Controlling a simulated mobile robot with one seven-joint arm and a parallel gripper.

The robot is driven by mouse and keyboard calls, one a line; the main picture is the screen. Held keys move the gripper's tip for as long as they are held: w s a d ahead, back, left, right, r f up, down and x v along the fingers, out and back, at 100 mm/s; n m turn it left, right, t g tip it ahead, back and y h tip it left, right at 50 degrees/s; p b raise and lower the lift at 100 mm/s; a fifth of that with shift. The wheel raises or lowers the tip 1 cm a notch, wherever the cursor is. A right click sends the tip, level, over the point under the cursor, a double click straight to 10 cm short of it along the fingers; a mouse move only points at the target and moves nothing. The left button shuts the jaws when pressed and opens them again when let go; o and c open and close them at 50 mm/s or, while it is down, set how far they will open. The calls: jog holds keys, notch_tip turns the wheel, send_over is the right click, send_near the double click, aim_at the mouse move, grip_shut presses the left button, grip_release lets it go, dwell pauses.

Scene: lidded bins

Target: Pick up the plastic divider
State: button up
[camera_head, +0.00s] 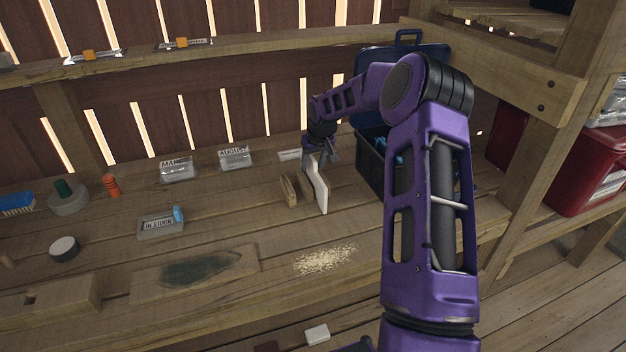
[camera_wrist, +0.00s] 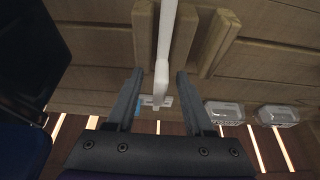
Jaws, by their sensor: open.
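The plastic divider (camera_head: 319,190) is a thin white panel standing on edge on the wooden bench, beside a small wooden block (camera_head: 289,190). In the wrist view the divider (camera_wrist: 164,45) shows edge-on as a white strip between wooden pieces. In the wrist view my gripper (camera_wrist: 160,74) is open, with one finger on each side of the divider's near end. I see gaps on both sides there. The divider's lower edge is partly hidden in the wrist view.
A dark bin with a raised blue lid (camera_head: 432,58) stands close right of my gripper. Clear labelled boxes (camera_head: 177,169) sit to the left. Pale shavings (camera_head: 324,260) lie on the front bench. A red bin (camera_head: 590,165) stands far right.

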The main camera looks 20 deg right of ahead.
grip_shut()
jog(key=shift+r, duration=0.1)
dwell(1.3)
